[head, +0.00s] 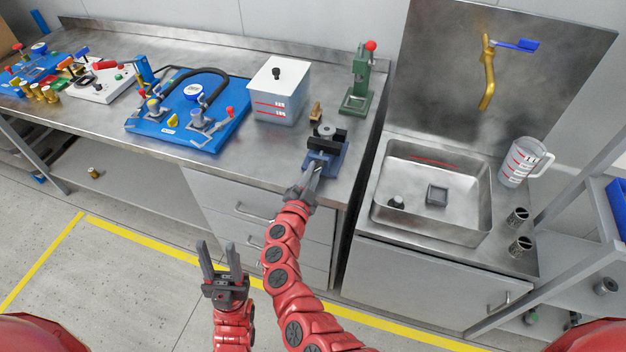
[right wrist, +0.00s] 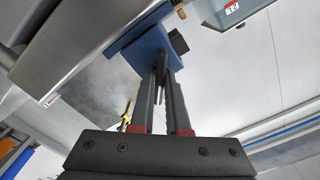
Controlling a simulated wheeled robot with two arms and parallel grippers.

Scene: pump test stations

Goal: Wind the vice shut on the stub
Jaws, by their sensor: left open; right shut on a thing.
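The blue vice (head: 338,158) with dark jaws stands at the front right edge of the steel bench; its blue body also shows in the right wrist view (right wrist: 135,48). A grey round stub (head: 326,129) sits upright at the jaws; I cannot tell if the jaws touch it. My right gripper (head: 312,178) is at the front of the vice, and its fingers in the right wrist view (right wrist: 161,85) are shut on a thin dark bar, seemingly the vice handle, mostly hidden by the fingers. My left gripper (head: 220,258) is open and empty, low in front of the drawers.
A lidded white container (head: 280,92), a small brass-coloured piece (head: 315,112) and a green press (head: 358,85) stand near the vice. A blue pump board (head: 180,125) lies further left. A sink (head: 430,195) with a jug (head: 522,162) is on the right.

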